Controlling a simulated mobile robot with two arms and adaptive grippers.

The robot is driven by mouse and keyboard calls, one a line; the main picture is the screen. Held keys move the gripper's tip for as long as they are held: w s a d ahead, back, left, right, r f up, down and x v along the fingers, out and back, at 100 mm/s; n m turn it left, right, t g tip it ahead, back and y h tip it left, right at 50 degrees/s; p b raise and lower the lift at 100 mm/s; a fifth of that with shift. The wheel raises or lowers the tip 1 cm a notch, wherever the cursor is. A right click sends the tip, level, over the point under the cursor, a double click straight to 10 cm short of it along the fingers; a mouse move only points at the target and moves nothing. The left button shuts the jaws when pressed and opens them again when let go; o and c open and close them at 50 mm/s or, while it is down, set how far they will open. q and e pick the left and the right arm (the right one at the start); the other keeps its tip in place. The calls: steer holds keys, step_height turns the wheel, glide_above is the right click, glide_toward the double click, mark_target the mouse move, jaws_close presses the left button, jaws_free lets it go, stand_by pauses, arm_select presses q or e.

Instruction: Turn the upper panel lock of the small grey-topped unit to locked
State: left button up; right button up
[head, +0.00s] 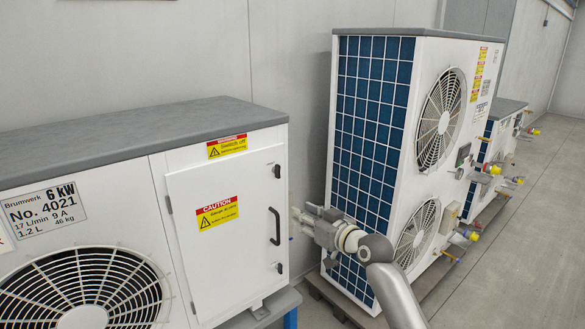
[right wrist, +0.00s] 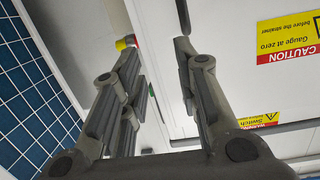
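The small grey-topped unit (head: 130,129) stands at the left in the head view, with a white door panel (head: 225,255). A small dark upper lock (head: 277,170) sits at the panel's right edge, above the black handle (head: 274,226). A lower lock (head: 280,267) sits below the handle. My right gripper (head: 294,217) is just right of the panel edge, about at handle height. In the right wrist view its fingers (right wrist: 158,52) are apart with nothing between them. I cannot make out the upper lock there. My left gripper is not in view.
A tall white unit (head: 436,95) with a blue grille stands right of my right gripper. Another unit (head: 506,125) with coloured valves stands behind it. Caution labels (head: 217,213) are on the door panel. Open floor (head: 540,230) lies at the right.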

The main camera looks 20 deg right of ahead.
steer(key=n+t+y, duration=0.1)
glide_toward(280, 168)
steer(key=s, duration=0.1)
arm_select(q)
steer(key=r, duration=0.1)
steer(key=p, duration=0.1)
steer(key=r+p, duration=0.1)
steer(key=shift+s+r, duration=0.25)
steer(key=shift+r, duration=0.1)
arm_select(e)
steer(key=x, duration=1)
steer(key=shift+w, duration=0.3)
